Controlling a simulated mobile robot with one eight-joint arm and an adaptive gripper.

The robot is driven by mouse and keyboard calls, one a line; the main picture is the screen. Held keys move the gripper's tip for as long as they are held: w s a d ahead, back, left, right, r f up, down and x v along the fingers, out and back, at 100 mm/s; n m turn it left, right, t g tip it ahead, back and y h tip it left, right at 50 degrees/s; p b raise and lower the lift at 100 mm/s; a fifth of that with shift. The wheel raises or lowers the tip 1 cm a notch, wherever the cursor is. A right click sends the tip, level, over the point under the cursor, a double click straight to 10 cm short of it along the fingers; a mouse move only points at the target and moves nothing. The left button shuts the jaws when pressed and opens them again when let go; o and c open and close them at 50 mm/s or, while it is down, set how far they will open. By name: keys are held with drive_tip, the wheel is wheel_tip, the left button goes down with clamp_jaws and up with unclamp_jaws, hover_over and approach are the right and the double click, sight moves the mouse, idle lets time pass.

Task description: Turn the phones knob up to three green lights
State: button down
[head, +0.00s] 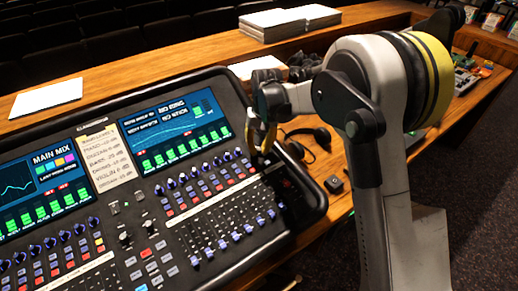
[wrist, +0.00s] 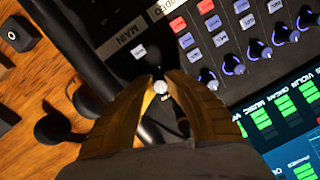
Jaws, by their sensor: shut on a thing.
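The mixing desk (head: 300,215) fills the lower left of the head view. My gripper (head: 266,135) reaches down to its upper right corner, right of the screens. In the wrist view, my gripper (wrist: 160,92) has its two tan fingers closed around a small pale-topped knob (wrist: 160,87), which I take to be the phones knob. The fingers hide its sides and any label. I cannot make out its own row of lights in either view. A separate light button (wrist: 139,51) sits just beyond the fingertips.
Blue-ringed knobs (wrist: 250,51) and red and grey buttons lie close to the right in the wrist view. Headphones (head: 300,143) lie on the wooden table just right of the desk. A small black box (head: 333,184) stands nearby. Papers (head: 275,24) lie at the back.

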drive_tip(key=shift+m, duration=0.8)
drive_tip(key=c, duration=1.3)
unclamp_jaws()
wheel_tip(320, 180, up, 12)
drive_tip(key=d, duration=0.1)
drive_tip(key=shift+d, duration=0.15)
